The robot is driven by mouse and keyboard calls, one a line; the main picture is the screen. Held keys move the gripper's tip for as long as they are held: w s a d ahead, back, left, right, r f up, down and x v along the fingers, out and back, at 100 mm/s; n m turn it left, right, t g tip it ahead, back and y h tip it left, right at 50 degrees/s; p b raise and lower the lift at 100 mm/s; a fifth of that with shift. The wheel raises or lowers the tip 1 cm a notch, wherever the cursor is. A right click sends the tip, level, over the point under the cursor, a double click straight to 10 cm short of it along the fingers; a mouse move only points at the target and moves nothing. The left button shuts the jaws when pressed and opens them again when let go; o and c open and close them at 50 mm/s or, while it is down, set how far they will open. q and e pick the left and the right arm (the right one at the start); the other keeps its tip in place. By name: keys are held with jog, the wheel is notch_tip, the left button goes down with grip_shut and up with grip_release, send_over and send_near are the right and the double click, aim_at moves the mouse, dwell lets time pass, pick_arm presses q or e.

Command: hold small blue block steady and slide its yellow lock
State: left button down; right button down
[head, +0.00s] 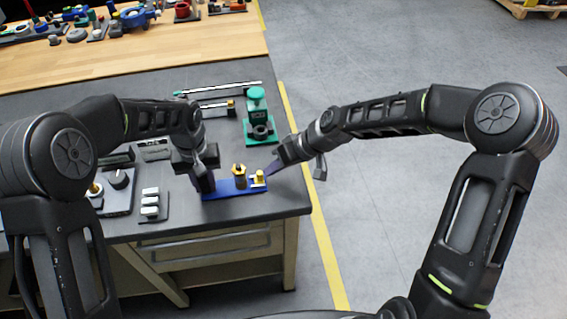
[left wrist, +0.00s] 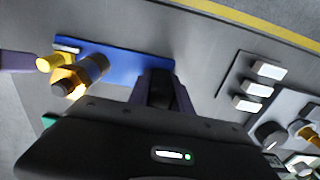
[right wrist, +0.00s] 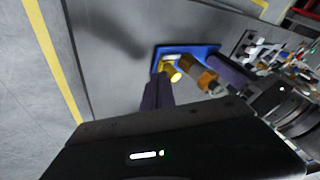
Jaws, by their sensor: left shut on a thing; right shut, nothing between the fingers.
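The small blue block (head: 222,191) is a flat plate near the front right corner of the dark bench top. A brass and dark valve part (head: 240,176) stands on it, with the yellow lock (head: 259,178) at its right end. My left gripper (head: 204,186) is shut on the block's left end. My right gripper (head: 273,168) is shut and empty at the yellow lock; I cannot tell if its tip touches. The lock also shows in the left wrist view (left wrist: 46,64), with a right fingertip beside it, and in the right wrist view (right wrist: 171,72).
A green fixture (head: 258,122) stands behind the block, with rods (head: 217,89) further back. White switches (head: 150,205) and a knob panel (head: 117,188) lie to the left. The bench's right edge is close, with open floor beyond.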

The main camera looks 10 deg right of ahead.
pick_arm(q)
jog(key=shift+s+f, duration=0.25)
jog(key=shift+f, duration=0.05)
pick_arm(e)
jog(key=shift+a, duration=0.1)
jog(key=shift+a, duration=1.1)
jog(key=shift+s, duration=0.1)
jog(key=shift+d, duration=0.45)
jog(key=d, duration=0.2)
jog(key=w+d, duration=0.1)
jog(key=d, duration=0.1)
jog(key=shift+r, duration=0.35)
jog(key=v, duration=0.9)
jog(key=shift+a, duration=0.1)
